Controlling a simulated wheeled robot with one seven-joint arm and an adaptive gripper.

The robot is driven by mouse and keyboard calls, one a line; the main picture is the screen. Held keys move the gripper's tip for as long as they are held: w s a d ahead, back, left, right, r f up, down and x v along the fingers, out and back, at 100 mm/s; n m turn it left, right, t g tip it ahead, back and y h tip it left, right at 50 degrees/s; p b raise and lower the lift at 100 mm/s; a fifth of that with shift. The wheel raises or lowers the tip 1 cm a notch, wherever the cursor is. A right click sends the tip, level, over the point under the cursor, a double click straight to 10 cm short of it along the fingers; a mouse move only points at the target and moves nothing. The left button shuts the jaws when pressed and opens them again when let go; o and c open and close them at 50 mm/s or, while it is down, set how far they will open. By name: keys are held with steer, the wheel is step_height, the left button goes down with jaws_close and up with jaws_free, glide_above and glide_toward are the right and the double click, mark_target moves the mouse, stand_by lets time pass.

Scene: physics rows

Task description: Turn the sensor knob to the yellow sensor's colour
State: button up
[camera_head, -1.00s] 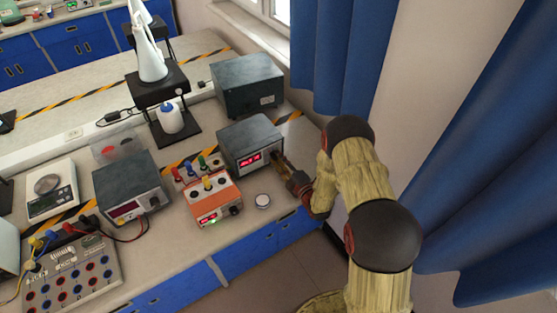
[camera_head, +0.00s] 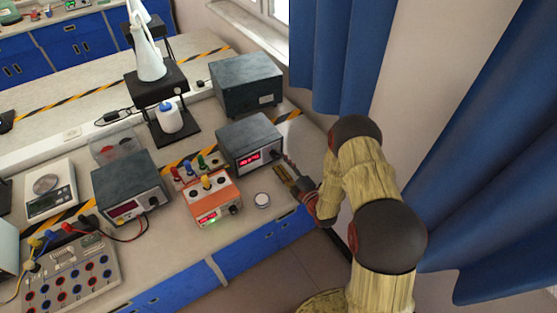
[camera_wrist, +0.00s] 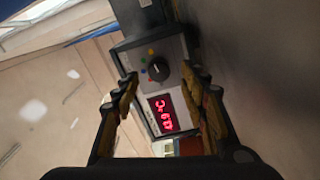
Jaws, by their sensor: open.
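The sensor box is a dark grey instrument (camera_head: 250,138) with a red lit display (camera_head: 249,159) on its pale front panel. Its black sensor knob (camera_wrist: 158,70) shows in the wrist view beside the display, with small coloured dots around it, one of them green. I cannot tell which dot the knob points to. My gripper (camera_head: 284,174) is open and empty in front of the panel's right part. In the wrist view its two fingers (camera_wrist: 164,92) frame the knob and display, apart from the knob.
An orange box (camera_head: 216,201) with knobs and a small white round lid (camera_head: 262,200) sit left of my gripper. Another grey meter (camera_head: 130,182) and a scale (camera_head: 50,187) stand farther left. A blue curtain (camera_head: 340,60) hangs at the right.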

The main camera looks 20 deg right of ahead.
steer(key=v, duration=0.8)
steer(key=shift+s+r, duration=0.1)
steer(key=shift+s, duration=0.2)
